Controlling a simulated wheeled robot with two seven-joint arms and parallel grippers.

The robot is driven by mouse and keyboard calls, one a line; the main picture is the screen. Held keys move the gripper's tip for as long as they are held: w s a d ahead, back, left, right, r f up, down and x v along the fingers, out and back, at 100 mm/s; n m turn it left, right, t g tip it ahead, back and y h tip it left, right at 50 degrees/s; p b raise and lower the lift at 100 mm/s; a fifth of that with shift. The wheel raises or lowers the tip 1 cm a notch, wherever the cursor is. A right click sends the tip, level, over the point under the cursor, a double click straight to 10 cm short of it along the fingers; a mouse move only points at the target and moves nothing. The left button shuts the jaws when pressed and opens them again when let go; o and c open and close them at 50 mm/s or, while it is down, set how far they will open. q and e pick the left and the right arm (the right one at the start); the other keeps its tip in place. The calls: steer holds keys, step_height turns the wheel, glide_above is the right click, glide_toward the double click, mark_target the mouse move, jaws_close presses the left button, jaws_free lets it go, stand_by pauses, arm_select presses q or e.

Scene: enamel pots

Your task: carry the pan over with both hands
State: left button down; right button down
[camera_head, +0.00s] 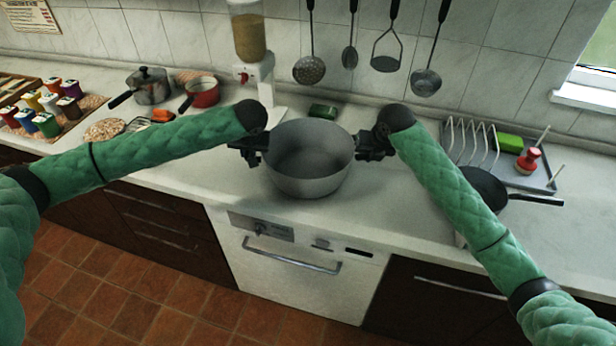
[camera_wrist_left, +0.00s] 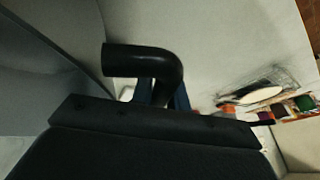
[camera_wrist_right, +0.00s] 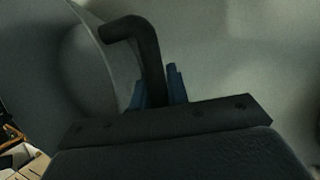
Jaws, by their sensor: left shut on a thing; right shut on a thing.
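A large grey pan (camera_head: 308,180) with two black side handles is in the middle of the head view, over the front part of the counter. It looks upright, and no contents show in it. My left gripper (camera_head: 260,150) is shut on the pan's left handle, which shows as a bent black bar (camera_wrist_left: 150,62) in the left wrist view. My right gripper (camera_head: 364,150) is shut on the right handle, a black bar (camera_wrist_right: 145,50) between blue fingertips in the right wrist view. Whether the pan's base touches the counter I cannot tell.
A dispenser (camera_head: 250,50) and a green block (camera_head: 323,111) stand behind the pan. A lidded pot (camera_head: 150,86) and a red saucepan (camera_head: 202,92) are at left. A dish rack (camera_head: 500,160) and a black frying pan (camera_head: 484,186) are at right. Utensils hang on the wall.

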arm_select(q)
steer(key=shift+a+f+b, duration=0.15)
steer(key=shift+f+b, duration=0.15)
steer(key=shift+f, duration=0.1)
arm_select(e)
steer(key=shift+w+d+f, duration=0.1)
steer(key=shift+d+f, duration=0.05)
steer(key=shift+f, duration=0.25)
arm_select(q)
steer(key=c, duration=1.4)
jaws_free()
steer(key=shift+r, duration=0.1)
arm_select(e)
steer(key=c, duration=1.4)
jaws_free()
steer(key=shift+r, duration=0.1)
arm_select(q)
steer(key=shift+o, duration=0.2)
arm_select(e)
steer(key=shift+o, duration=0.2)
